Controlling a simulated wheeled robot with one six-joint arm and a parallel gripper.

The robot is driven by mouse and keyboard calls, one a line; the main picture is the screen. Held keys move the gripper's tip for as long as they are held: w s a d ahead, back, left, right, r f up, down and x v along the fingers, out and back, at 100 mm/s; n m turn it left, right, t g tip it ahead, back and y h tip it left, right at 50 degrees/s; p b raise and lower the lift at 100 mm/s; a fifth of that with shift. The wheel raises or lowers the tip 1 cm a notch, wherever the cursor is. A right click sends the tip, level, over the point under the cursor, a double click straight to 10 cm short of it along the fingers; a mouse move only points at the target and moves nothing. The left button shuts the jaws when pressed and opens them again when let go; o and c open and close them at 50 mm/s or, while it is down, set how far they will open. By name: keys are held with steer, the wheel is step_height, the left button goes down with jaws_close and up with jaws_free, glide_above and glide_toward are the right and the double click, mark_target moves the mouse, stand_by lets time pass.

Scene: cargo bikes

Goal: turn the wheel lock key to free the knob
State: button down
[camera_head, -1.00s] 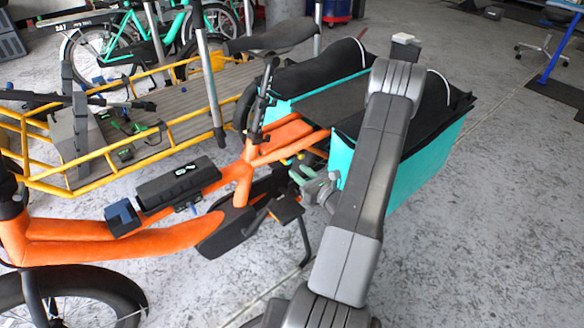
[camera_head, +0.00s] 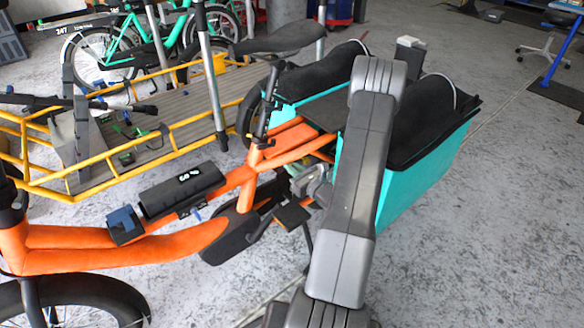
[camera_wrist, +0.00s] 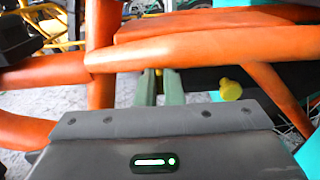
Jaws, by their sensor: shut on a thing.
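The orange cargo bike (camera_head: 120,243) stands across the head view. My gripper (camera_head: 294,177) reaches under its rear frame tubes, beside the teal side box. In the wrist view my gripper's two green fingers (camera_wrist: 162,84) are close together, their tips against or just behind an orange tube.
The teal box (camera_head: 425,180) with black bags stands right of my arm. The crank and pedal (camera_head: 292,214) are just below the gripper. A yellow-railed cargo bed (camera_head: 85,165) lies behind. Open floor (camera_head: 500,220) is on the right.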

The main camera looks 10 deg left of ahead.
steer(key=shift+m, duration=0.3)
steer(key=shift+w+d+f+m+p, duration=0.1)
steer(key=shift+m+p, duration=1.65)
steer(key=shift+m, duration=2.55)
steer(key=shift+f+m+p, duration=0.1)
steer(key=shift+m+p, duration=1.6)
steer(key=shift+m, duration=2.6)
steer(key=c, duration=1.6)
jaws_free()
steer(key=shift+o, duration=0.2)
